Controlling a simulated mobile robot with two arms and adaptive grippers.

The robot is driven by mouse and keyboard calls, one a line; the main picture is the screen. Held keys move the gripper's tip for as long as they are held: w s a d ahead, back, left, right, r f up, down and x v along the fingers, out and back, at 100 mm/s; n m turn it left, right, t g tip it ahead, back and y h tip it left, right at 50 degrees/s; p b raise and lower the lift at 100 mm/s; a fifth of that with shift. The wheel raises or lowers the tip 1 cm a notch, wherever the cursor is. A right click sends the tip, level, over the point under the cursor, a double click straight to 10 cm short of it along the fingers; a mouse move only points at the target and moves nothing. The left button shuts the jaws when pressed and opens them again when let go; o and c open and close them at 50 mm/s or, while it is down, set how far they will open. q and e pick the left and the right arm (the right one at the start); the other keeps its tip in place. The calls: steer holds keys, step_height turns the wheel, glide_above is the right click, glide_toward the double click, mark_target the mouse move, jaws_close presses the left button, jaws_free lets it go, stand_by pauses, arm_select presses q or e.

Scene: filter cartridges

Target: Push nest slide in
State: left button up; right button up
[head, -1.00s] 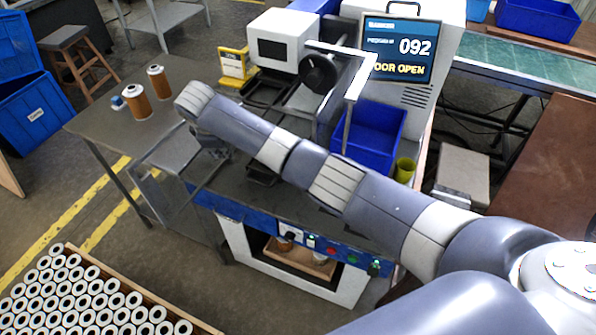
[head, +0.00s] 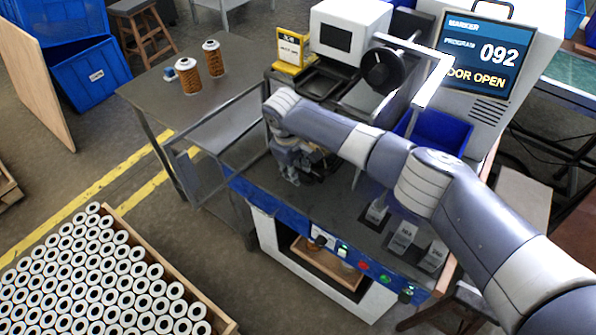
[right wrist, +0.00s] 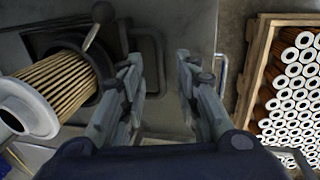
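My right gripper (head: 298,170) is over the front left part of the marking machine's bench, and my arm hides much of what is under it. In the right wrist view the right gripper (right wrist: 165,95) is open, with nothing between its two fingers. A pleated filter cartridge (right wrist: 60,85) with a white end cap lies to the left of the fingers, its far end in a dark holder that looks like the nest (right wrist: 72,42). The fingers are apart from the cartridge. My left gripper is not in view.
The marker screen (head: 480,55) reads "DOOR OPEN", program 092. Two cartridges (head: 188,76) and a small blue item stand on the side table (head: 225,95). A crate (head: 128,222) full of cartridges is at lower left. A metal rail frame (head: 215,115) is left of the gripper.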

step_height(320, 180, down, 2)
steer(key=shift+w+d, duration=0.1)
steer(key=shift+w, duration=0.05)
steer(key=shift+f, duration=0.4)
jaws_close()
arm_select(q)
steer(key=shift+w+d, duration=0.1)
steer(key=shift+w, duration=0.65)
arm_select(e)
steer(key=shift+w+d, duration=0.1)
